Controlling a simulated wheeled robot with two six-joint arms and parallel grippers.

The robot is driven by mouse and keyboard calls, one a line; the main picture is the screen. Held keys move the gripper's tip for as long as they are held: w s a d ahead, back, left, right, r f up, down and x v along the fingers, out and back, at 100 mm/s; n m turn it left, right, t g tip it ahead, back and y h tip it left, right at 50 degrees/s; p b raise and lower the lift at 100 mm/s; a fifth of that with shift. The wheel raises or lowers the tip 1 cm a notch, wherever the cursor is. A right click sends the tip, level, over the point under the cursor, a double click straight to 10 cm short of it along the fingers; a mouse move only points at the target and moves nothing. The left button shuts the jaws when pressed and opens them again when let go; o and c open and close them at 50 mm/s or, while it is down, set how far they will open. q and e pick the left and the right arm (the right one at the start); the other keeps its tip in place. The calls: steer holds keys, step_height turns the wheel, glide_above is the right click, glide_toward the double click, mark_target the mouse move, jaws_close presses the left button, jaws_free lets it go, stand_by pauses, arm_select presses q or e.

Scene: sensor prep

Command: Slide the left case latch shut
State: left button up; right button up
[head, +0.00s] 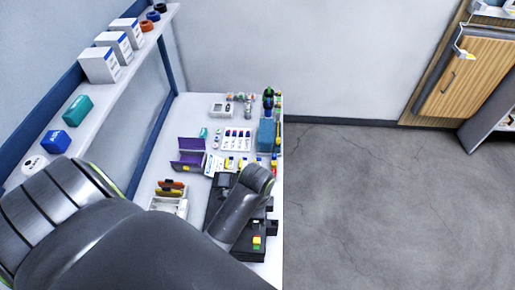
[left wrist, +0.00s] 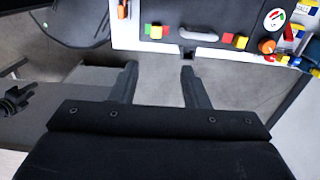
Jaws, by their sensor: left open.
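The dark grey case shows along the top of the left wrist view (left wrist: 180,14), with a pale handle (left wrist: 198,36) on its near edge. I cannot tell how far either latch is slid. My left gripper (left wrist: 159,68) is open and empty, its fingertips apart from the case and below its edge in the picture. In the head view, my arm covers much of the case (head: 258,253). My right gripper is not in view.
The white bench (head: 272,272) holds purple folders (head: 188,160), a rack with orange and dark items (head: 170,190), and several small bottles. A shelf (head: 110,98) with boxes runs along the left wall. Grey floor (head: 370,210) lies open to the right.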

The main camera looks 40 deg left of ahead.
mark_target(257, 240)
arm_select(q)
steer(key=f, duration=1.7)
steer(key=shift+s+d, duration=0.25)
steer(key=shift+s, duration=0.15)
jaws_close()
